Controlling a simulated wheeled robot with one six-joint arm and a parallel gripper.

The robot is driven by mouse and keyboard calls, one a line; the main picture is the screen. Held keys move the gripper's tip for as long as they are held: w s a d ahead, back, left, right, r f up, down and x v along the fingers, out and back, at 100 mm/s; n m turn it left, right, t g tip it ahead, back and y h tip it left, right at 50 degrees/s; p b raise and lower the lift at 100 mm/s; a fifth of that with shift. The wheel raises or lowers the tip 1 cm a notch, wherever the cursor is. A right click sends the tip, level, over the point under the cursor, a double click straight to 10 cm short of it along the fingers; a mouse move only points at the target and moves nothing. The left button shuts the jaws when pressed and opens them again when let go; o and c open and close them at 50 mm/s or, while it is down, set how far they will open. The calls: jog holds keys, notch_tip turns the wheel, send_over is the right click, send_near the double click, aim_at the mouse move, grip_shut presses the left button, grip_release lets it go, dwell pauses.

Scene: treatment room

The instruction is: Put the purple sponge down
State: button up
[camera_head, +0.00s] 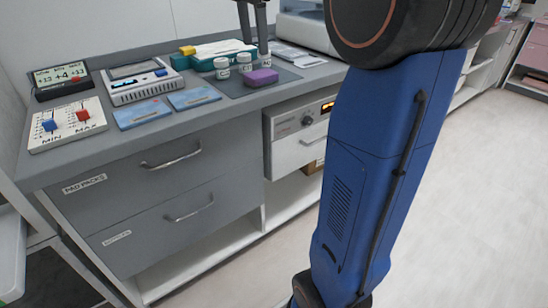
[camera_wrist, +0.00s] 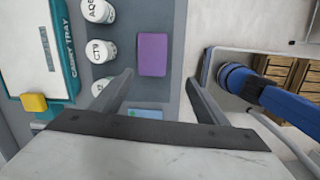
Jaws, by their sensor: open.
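The purple sponge (camera_head: 260,77) lies flat on a dark grey mat (camera_head: 232,91) on the counter, beside small white jars. In the wrist view the sponge (camera_wrist: 153,54) shows whole, just beyond the fingertips and between their lines. My gripper (camera_head: 254,45) is open above and slightly behind the sponge, with its fingers pointing down. In the wrist view my gripper (camera_wrist: 160,80) has its two fingers spread wide with nothing between them.
Several white jars (camera_wrist: 103,49) stand close to the sponge. A teal-edged tray (camera_wrist: 62,62) with a yellow block (camera_wrist: 33,103) lies past them. Blue cards (camera_head: 143,112), a slider panel (camera_head: 68,124) and a device (camera_head: 138,81) fill the counter's left side.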

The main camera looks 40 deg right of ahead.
jog(key=s+a+f+m+t, duration=0.1)
jog(key=s+a+f+m, duration=0.3)
jog(key=s+f, duration=0.5)
jog(key=s+a+f+m+t+y, duration=0.1)
jog(key=s+a+f+m+t, duration=0.1)
jog(key=s+a+f+m, duration=0.2)
jog(key=s+a+f+m+t, duration=0.1)
jog(key=s+a+f+m, duration=0.3)
jog(key=s+f+m, duration=0.5)
jog(key=s+f, duration=0.4)
jog(key=s, duration=0.2)
jog(key=shift+a+f, duration=0.3)
jog(key=shift+f, duration=0.1)
